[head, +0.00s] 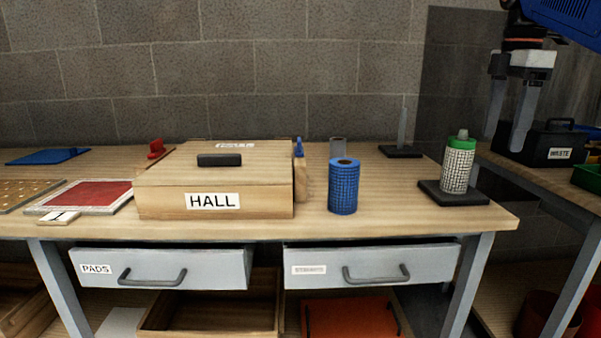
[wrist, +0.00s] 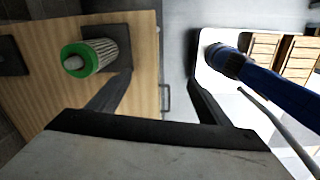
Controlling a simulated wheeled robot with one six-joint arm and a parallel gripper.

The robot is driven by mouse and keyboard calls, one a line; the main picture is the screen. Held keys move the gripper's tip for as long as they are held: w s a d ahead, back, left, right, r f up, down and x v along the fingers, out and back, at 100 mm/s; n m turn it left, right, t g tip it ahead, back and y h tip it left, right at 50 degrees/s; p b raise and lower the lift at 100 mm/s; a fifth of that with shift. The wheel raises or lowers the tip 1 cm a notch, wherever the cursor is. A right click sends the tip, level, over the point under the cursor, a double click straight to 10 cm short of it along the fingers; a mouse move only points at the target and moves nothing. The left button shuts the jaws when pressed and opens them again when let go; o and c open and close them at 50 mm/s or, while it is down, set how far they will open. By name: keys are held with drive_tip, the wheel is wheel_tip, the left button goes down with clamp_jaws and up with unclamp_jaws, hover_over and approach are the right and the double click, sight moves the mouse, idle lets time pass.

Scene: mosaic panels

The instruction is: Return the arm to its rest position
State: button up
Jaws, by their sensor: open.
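My gripper (head: 504,142) hangs at the upper right of the head view, fingers pointing down, apart and empty. It is in the air by the right end of the table. In the wrist view my gripper (wrist: 158,80) shows both fingers spread, with nothing between them. A green-topped, pale meshed cylinder (head: 458,166) stands upright on a black base (head: 455,198) to the left of the gripper. The cylinder also shows in the wrist view (wrist: 98,56), left of the fingers and not touched by them.
The wooden table (head: 400,215) carries a box marked HALL (head: 214,200), a blue meshed cylinder (head: 343,187), a red panel (head: 90,195) and a black stand with a bare post (head: 402,151). Two drawers (head: 165,267) show below. A black WASTE box (head: 545,148) stands on the right-hand table.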

drive_tip(key=s+a+f+m+t, duration=0.1)
drive_tip(key=s+a+f+m, duration=0.2)
drive_tip(key=f, duration=0.9)
drive_tip(key=s+a+f+m+t, duration=0.1)
drive_tip(key=s+a+f+m, duration=0.3)
drive_tip(key=s+f+m, duration=0.4)
drive_tip(key=s+a+f+m+t, duration=0.2)
drive_tip(key=s+f, duration=0.6)
drive_tip(key=f, duration=0.8)
drive_tip(key=a+m, duration=0.2)
drive_tip(key=m, duration=0.1)
drive_tip(key=shift+f, duration=0.15)
